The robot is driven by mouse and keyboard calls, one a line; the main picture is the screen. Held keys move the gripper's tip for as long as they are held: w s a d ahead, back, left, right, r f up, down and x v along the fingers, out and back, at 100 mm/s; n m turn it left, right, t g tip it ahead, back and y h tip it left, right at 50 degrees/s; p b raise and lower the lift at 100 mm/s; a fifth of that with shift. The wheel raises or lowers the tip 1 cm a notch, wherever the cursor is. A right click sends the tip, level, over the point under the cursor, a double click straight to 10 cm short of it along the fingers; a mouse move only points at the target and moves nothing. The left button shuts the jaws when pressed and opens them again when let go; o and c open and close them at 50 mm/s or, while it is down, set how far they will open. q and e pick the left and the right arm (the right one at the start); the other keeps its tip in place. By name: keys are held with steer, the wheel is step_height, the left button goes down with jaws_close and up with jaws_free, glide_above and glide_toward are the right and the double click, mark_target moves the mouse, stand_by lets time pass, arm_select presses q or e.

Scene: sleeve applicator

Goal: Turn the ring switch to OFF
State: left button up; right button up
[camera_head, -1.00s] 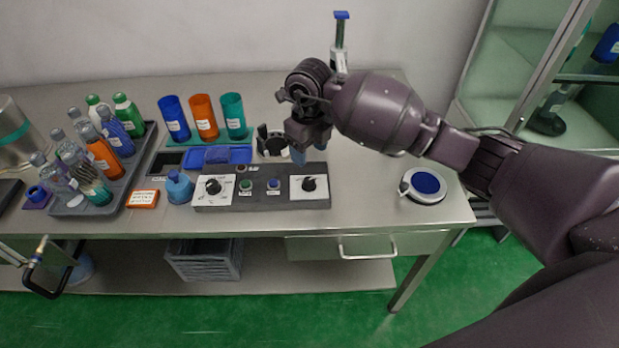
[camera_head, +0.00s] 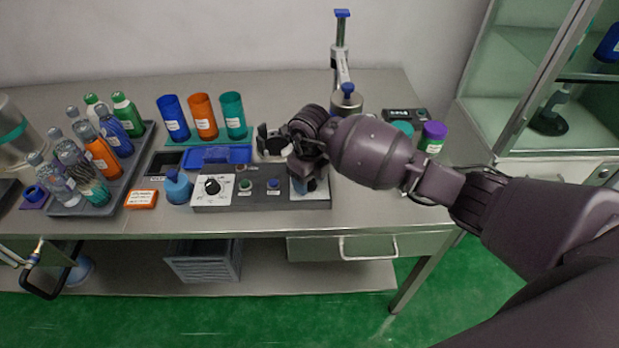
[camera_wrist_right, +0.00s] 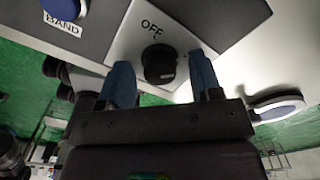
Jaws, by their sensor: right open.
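The grey control panel (camera_head: 258,200) lies near the bench's front edge. Its left dial (camera_head: 212,187) sits on a white plate. Its right dial, a round black knob (camera_wrist_right: 159,67) on a white plate marked OFF, shows in the right wrist view. I cannot read which dial is the ring switch. My right gripper (camera_wrist_right: 160,70) is open, with one blue fingertip on each side of the right knob. Gaps show between the knob and both fingertips. In the head view my right gripper (camera_head: 308,184) mostly hides that knob.
A green button (camera_head: 245,184) and a blue button (camera_head: 273,184) sit between the dials. A blue bottle (camera_head: 178,188) stands left of the panel. A black holder (camera_head: 270,141) is close behind it. Purple-capped and teal-capped containers are near my right wrist.

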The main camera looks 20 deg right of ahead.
steer(key=shift+c, duration=0.2)
steer(key=c, duration=0.9)
